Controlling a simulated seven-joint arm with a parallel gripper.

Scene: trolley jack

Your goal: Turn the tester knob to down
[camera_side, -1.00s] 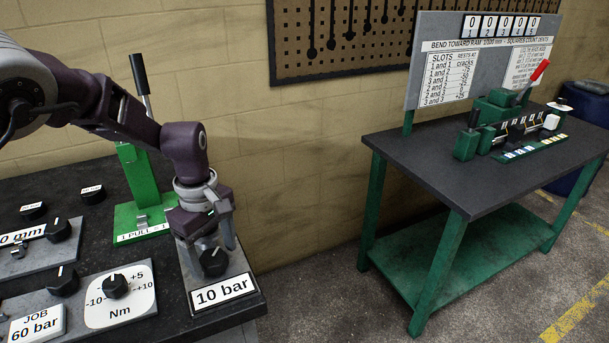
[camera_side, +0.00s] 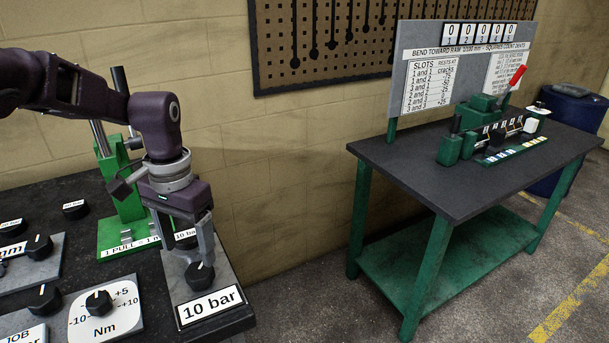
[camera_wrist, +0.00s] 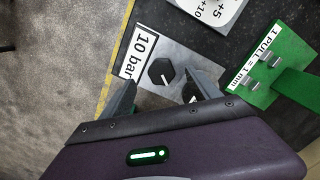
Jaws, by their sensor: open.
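A black knob (camera_side: 200,275) with a white pointer line stands on a grey plate (camera_side: 180,290) labelled "10 bar"; I take it as the tester knob, though no label says so. Its line appears to point roughly up in the side view. My gripper (camera_side: 200,262) is above the plate, pointing down, with its fingers around or just above the knob. In the wrist view the knob (camera_wrist: 162,72) shows between the fingertips of my open gripper (camera_wrist: 160,82). I cannot tell whether either finger touches it.
A green lever stand (camera_side: 125,215) labelled "1 PULL = 1 mm" is close beside my gripper. A dial marked "Nm" (camera_side: 99,302) and other knobs lie to the left. A green table (camera_side: 400,165) with a machine (camera_side: 490,125) stands right, across a floor gap.

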